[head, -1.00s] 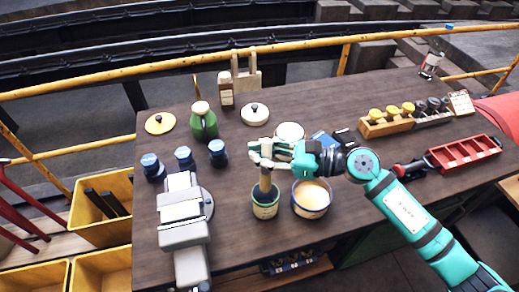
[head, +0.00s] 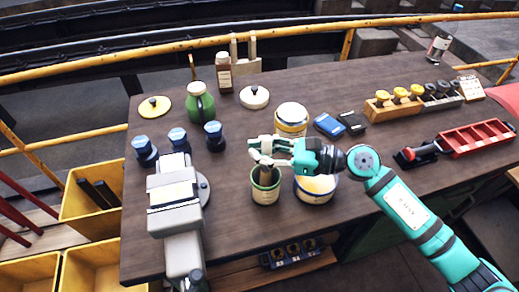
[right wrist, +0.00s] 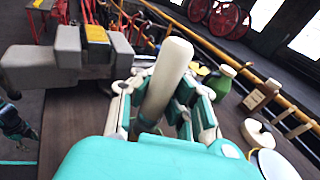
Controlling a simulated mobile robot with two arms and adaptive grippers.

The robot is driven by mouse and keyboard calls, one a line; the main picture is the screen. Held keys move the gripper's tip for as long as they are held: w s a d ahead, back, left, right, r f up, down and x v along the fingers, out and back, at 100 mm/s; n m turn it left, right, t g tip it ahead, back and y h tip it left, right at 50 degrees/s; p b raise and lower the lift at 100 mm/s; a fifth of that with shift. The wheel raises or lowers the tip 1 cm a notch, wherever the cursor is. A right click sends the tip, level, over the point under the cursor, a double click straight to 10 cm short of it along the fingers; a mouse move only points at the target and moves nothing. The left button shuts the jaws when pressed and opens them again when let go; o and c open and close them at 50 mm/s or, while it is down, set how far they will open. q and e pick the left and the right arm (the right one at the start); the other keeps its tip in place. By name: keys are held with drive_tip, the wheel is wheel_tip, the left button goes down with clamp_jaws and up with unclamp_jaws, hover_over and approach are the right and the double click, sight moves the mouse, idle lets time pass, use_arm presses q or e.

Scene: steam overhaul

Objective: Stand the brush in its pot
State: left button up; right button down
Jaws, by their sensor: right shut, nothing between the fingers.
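The brush (head: 266,172) stands in the green pot with a pale label (head: 265,193) at the front middle of the table; its lower end is hidden inside. Its pale, rounded handle (right wrist: 168,75) rises large in the right wrist view, in line with the fingers. My right gripper (head: 259,150) is at the upper part of the brush, just above the pot rim. It is shut with nothing held between its fingers, though the fingers overlap the handle in the picture. Whether they touch it I cannot tell. My left gripper is not in the head view.
A cream-filled tin (head: 315,190) stands close to the right of the pot, under my right wrist. A yellow-banded tin (head: 291,119) stands behind. A grey vise (head: 175,205) is to the left. A red tray (head: 476,138) lies far right. The table's front edge is close.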

drive_tip(key=c, duration=1.4)
unclamp_jaws()
drive_tip(key=shift+f, duration=0.1)
drive_tip(key=shift+d, duration=0.1)
drive_tip(key=v, duration=1.2)
